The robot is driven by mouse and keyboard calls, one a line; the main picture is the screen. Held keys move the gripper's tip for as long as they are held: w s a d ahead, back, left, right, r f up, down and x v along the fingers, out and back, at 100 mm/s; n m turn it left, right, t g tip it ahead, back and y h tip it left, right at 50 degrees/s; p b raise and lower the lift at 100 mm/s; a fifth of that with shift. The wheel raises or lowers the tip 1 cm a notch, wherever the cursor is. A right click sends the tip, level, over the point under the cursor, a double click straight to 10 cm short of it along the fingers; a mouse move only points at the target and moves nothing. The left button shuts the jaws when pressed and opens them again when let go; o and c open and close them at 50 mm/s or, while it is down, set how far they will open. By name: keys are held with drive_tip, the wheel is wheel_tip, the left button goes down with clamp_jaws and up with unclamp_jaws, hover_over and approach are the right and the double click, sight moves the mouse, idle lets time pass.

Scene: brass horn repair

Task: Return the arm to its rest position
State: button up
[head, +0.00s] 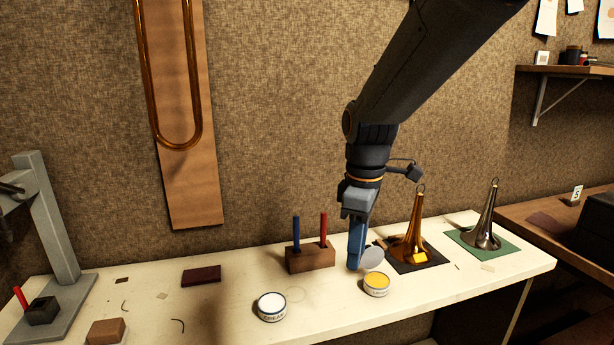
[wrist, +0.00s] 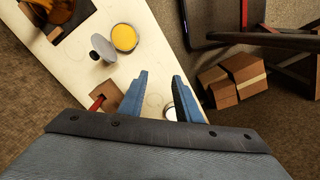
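My gripper (head: 355,264) hangs over the bench (head: 222,318), pointing down, near the wooden tool block and the yellow-topped tin. In the wrist view its two blue fingers (wrist: 160,77) are apart with nothing held between them. My arm reaches down from the upper right of the head view. A grey disc (head: 372,258) shows just right of the fingers; in the wrist view the disc (wrist: 103,47) is beside the yellow tin (wrist: 124,38), apart from the fingers. I cannot tell exactly what the disc rests on.
The tool block (head: 311,260) holds blue and red handles. The cream tin (head: 271,308) and yellow tin (head: 376,284) stand in front. A brass bell (head: 412,245) and silver bell (head: 486,236) stand upright on mats at right. A grey stand (head: 52,225) is left; a wall shelf (head: 560,70) is upper right.

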drive_tip(key=s+d+f+m, duration=0.9)
drive_tip(key=s+f+m, duration=0.2)
drive_tip(key=s+m, duration=0.1)
drive_tip(key=shift+d+m+t, duration=0.2)
drive_tip(key=shift+m+t, duration=0.1)
drive_tip(key=shift+m, duration=0.4)
drive_tip(key=shift+c, duration=0.3)
